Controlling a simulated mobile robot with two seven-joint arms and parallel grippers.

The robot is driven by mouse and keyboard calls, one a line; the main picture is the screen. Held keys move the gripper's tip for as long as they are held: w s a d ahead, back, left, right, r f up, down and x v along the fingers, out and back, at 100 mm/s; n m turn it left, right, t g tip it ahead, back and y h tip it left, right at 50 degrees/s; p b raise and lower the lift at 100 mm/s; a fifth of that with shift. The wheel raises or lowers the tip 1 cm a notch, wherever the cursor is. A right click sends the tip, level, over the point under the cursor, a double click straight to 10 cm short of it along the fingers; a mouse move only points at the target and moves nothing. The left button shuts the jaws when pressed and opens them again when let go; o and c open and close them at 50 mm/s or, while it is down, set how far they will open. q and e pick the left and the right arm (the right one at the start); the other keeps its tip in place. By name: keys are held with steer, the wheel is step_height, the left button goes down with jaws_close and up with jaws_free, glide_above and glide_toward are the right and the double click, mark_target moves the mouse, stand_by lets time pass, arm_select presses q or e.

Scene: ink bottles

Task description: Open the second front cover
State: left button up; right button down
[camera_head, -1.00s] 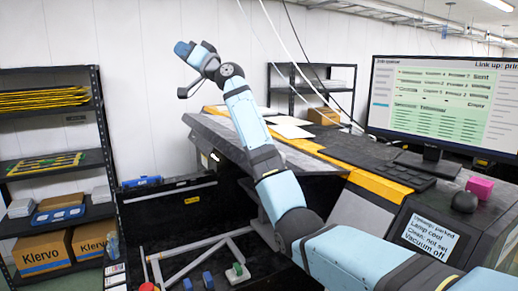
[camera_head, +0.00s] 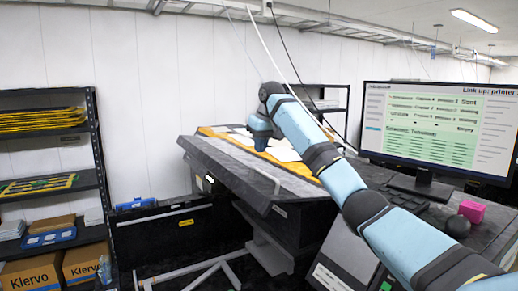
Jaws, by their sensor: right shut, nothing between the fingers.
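The printer's long grey sloping front panel (camera_head: 232,165) is in the middle of the head view, with a light grey edge along its front. I cannot tell which cover is the second one. My right gripper (camera_head: 261,138) is at the end of my blue arm, which reaches in from the lower right. It points down over the printer's top, beside the yellow strip and white sheets. Its fingers are small and partly hidden, and it looks shut and empty. I cannot tell whether it touches the surface. My left gripper is out of view.
A black box-like part with a yellow label (camera_head: 186,222) is low at left of the printer. A monitor (camera_head: 435,128), a pink block (camera_head: 472,211) and a dark round knob (camera_head: 457,226) are at right. A shelf rack (camera_head: 92,150) with boxes stands at far left.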

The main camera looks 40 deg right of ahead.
mark_target(252, 185)
steer(key=p+x, duration=0.1)
steer(key=x, duration=0.5)
steer(key=p+x, duration=0.1)
steer(key=x, duration=0.2)
steer(key=shift+s+a+f+p, duration=0.2)
steer(key=shift+f+p, duration=0.1)
steer(key=shift+f, duration=0.2)
steer(key=shift+a+f, duration=0.1)
steer(key=shift+f, duration=0.6)
steer(key=shift+a+f, duration=0.1)
step_height(252, 185, down, 7)
steer(key=a+h, duration=0.1)
steer(key=shift+f, duration=0.25)
steer(key=shift+w+a, duration=0.1)
steer(key=shift+a, duration=0.05)
